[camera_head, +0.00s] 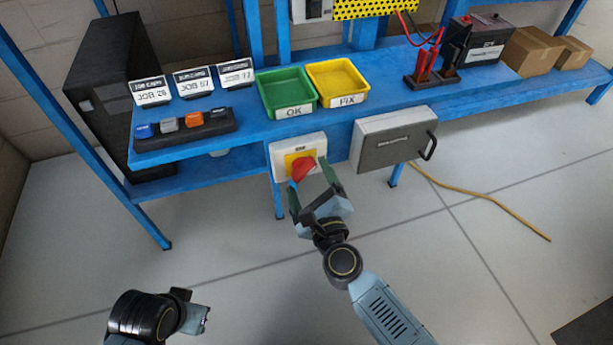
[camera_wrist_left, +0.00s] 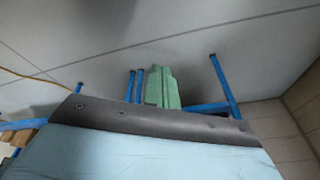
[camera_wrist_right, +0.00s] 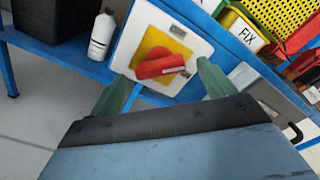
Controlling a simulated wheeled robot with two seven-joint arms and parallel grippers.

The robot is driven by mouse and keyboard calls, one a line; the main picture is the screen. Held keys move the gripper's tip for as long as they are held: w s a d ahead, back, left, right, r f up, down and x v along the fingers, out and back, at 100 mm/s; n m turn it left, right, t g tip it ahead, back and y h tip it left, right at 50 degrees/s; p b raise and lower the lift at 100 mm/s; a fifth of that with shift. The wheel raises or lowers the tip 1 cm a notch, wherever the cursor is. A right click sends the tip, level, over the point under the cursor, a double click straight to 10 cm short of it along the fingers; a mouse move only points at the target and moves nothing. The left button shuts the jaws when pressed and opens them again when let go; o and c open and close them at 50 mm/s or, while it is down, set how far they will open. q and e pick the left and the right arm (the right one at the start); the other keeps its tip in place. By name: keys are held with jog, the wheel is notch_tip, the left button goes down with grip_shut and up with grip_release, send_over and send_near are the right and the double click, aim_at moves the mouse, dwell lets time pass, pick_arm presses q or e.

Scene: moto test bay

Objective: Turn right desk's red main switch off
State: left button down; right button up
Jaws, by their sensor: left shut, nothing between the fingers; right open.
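The red main switch (camera_head: 302,168) is a red rotary handle on a yellow plate in a white box (camera_head: 284,150) on the front of the blue desk. In the right wrist view the red handle (camera_wrist_right: 160,66) lies nearly level across the yellow plate, tilted up a little to the right. My right gripper (camera_head: 312,178) is open, its green fingers on either side of the handle. In the right wrist view its fingertips (camera_wrist_right: 164,82) look just short of the handle, and contact cannot be told. My left gripper (camera_wrist_left: 162,86) is shut and empty, low at the left, away from the desk.
A grey box with a handle (camera_head: 392,142) hangs right of the switch. A yellow cable (camera_head: 490,204) lies on open floor.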

jog(key=shift+x, duration=1)
pick_arm(q)
jog(key=shift+s+d+r, duration=0.1)
jog(key=shift+d+r, duration=0.05)
jog(key=shift+r, duration=0.25)
pick_arm(e)
jog(key=c, duration=1)
jog(key=n+p, duration=0.2)
jog(key=n, duration=0.4)
jog(key=shift+p, duration=0.4)
pick_arm(q)
jog(key=s+a+f+p, duration=0.1)
jog(key=a+f, duration=0.3)
jog(key=f, duration=0.5)
jog(key=shift+s+a+f+g+y, duration=0.3)
jog(key=shift+a+y, duration=0.1)
pick_arm(e)
jog(key=shift+n, duration=1.7)
